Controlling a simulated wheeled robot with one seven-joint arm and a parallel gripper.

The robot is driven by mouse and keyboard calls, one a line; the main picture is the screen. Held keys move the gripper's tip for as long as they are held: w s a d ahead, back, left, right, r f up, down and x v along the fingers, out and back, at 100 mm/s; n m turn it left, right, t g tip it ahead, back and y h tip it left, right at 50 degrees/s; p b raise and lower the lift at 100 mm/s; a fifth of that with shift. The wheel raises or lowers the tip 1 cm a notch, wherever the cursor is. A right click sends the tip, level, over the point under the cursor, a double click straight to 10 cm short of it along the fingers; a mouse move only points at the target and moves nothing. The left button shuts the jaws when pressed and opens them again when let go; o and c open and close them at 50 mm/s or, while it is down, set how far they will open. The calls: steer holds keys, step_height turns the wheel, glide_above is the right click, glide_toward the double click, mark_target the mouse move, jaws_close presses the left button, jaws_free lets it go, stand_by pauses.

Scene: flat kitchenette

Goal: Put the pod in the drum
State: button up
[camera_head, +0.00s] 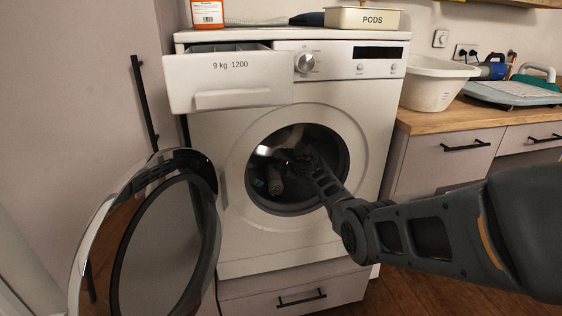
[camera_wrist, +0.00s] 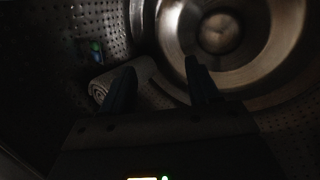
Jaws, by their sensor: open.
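The drum (camera_head: 325,145) of the white washing machine is open, and my arm reaches in through its round door opening. The perforated drum wall shows in the wrist view (camera_wrist: 105,18). My gripper (camera_head: 288,158) is inside the drum; in the wrist view its two fingers (camera_wrist: 160,72) are apart with nothing held between them. A small green and blue pod (camera_wrist: 95,47) lies against the drum wall, left of and apart from the fingers. A rolled grey cloth (camera_wrist: 130,80) lies in the drum, partly hidden behind the left finger.
The round door (camera_head: 150,240) is swung open to the left. The detergent drawer (camera_head: 228,82) is pulled out above the opening. A box marked PODS (camera_head: 362,18) stands on the machine's top. A white basin (camera_head: 432,85) sits on the counter to the right.

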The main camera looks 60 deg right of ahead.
steer(key=shift+s, duration=0.1)
steer(key=p+v, duration=0.4)
steer(key=v, duration=0.3)
steer(key=shift+s+a+p, duration=0.2)
steer(key=shift+p, duration=0.15)
steer(key=shift+r, duration=0.1)
